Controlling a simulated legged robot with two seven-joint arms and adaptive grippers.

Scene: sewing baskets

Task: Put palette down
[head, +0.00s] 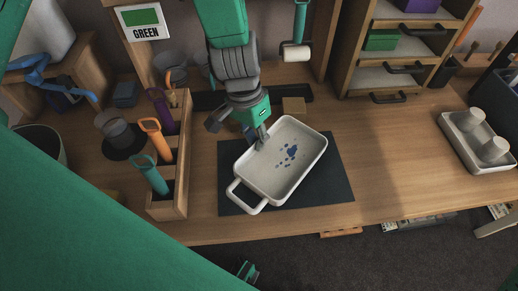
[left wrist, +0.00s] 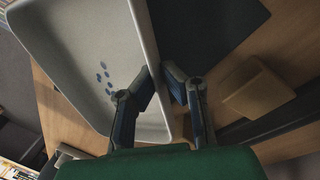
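The palette (head: 283,165) is a white rectangular tray with a handle at its near-left end and blue paint spots inside. It is over the dark mat (head: 336,193) on the table; I cannot tell whether its underside touches the mat. My left gripper (head: 262,137) is at the palette's far-left side wall. In the left wrist view, one finger is inside the palette (left wrist: 84,50) and one outside, with the wall pinched between the tips. A small green and dark part at the bottom of the head view may belong to my right arm; its fingers are not clear.
A wooden rack (head: 168,191) with orange, teal and purple handled tools stands left of the mat. A small tan block (head: 293,106) lies behind the palette. A white tray with cups (head: 478,139) is at the right. The table between mat and cup tray is clear.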

